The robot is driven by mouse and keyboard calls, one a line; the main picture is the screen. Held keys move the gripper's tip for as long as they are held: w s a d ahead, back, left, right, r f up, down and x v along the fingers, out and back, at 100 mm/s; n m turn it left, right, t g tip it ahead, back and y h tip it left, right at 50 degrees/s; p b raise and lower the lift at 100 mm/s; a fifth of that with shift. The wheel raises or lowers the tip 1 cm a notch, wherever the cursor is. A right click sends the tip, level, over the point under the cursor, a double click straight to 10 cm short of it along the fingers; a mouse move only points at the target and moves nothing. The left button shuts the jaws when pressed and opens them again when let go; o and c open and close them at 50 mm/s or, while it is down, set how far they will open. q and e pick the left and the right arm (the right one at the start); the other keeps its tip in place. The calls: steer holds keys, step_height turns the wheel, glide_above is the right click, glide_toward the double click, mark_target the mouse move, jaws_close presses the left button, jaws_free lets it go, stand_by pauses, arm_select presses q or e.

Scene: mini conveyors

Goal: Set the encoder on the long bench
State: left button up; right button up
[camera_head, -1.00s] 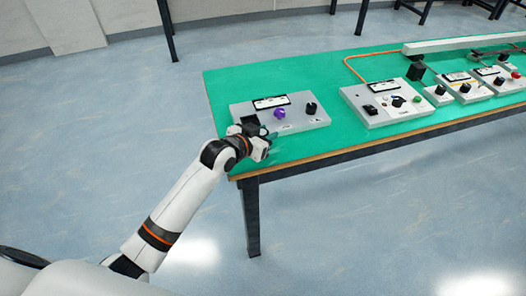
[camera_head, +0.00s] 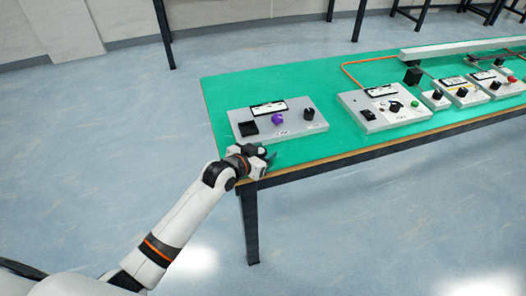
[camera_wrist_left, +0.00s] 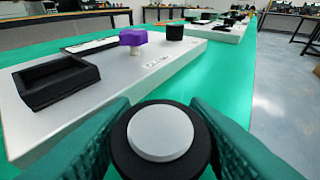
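No part is clearly marked as the encoder; a purple knob (camera_head: 278,118) stands on the grey panel (camera_head: 238,116) at the left end of the long green bench (camera_head: 225,85). In the left wrist view the purple knob (camera_wrist_left: 133,38) sits on a pale stem. A black knob (camera_head: 307,113) is to its right and a black open-topped square part (camera_head: 248,128) to its left. My left gripper (camera_head: 270,160) is in front of the panel, near the bench's front edge, apart from the knobs.
A second panel (camera_head: 403,117) with knobs and a green button stands to the right, with smaller boxes (camera_head: 465,97) beyond it. An orange cable (camera_head: 345,72) lies behind them. Green bench top is bare behind the left panel and between the panels.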

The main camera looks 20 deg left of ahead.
arm_select(q)
steer(key=shift+r, duration=0.1)
steer(key=shift+s+a+r, duration=0.1)
steer(key=shift+s+r, duration=0.05)
steer(key=shift+s, duration=0.05)
steer(key=p+v, duration=0.1)
steer(key=v, duration=1)
steer(key=shift+s, duration=0.25)
